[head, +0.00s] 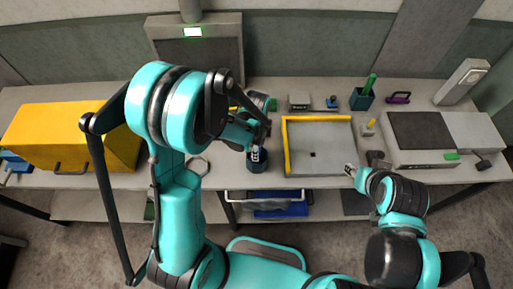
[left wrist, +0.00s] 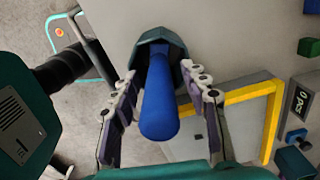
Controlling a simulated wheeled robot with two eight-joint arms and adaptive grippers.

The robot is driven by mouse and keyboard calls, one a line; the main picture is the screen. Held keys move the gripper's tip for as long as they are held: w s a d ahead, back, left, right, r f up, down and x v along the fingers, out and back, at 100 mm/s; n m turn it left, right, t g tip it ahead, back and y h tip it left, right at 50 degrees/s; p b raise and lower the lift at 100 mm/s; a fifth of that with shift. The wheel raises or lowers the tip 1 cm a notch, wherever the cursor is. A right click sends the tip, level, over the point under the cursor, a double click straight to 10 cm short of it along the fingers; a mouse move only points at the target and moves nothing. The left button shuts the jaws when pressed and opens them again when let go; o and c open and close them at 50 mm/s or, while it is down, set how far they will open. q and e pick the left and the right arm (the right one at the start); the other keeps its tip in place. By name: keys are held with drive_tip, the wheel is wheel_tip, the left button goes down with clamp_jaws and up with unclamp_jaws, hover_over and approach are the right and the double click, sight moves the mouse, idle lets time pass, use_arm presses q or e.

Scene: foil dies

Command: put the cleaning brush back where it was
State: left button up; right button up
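The cleaning brush shows in the left wrist view as a thick blue handle (left wrist: 159,110). It stands in a dark teal holder (left wrist: 143,47); its lower end is hidden inside. In the head view the dark holder (head: 257,166) is near the table's front edge, left of the tray. My left gripper (head: 256,150) is over the holder. In the left wrist view its fingers (left wrist: 160,75) are on both sides of the handle, with gaps between, so it looks open. My right gripper (head: 350,171) is by the tray's front right corner; its opening is too small to judge.
A grey tray with yellow edges (head: 310,172) lies right of the holder. A yellow box (head: 70,135) stands at the left. A teal cup with a green item (head: 361,99) and a purple-handled tool (head: 398,98) are behind. A grey machine (head: 425,158) fills the right.

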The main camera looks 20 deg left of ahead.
use_arm(q)
drive_tip(key=shift+r, duration=0.15)
drive_tip(key=shift+r+p, duration=0.3)
drive_tip(key=shift+r, duration=0.05)
wheel_tip(320, 180, up, 11)
drive_tip(key=shift+s+r+p, duration=0.1)
drive_tip(key=shift+r+p, duration=0.1)
drive_tip(key=shift+p, duration=0.9)
drive_tip(key=s+a+r+n+t, duration=0.2)
drive_tip(key=s+r+n, duration=0.3)
drive_tip(key=n, duration=0.3)
drive_tip(key=s+a+r+n+t, duration=0.2)
drive_tip(key=s+r+n+t, duration=0.2)
drive_tip(key=n, duration=0.4)
drive_tip(key=shift+s+a+r+t, duration=0.3)
drive_tip(key=shift+s+r+t, duration=0.05)
drive_tip(key=shift+s+t, duration=0.25)
drive_tip(key=shift+w, duration=0.1)
wheel_tip(320, 180, down, 16)
drive_tip(key=b, duration=1.6)
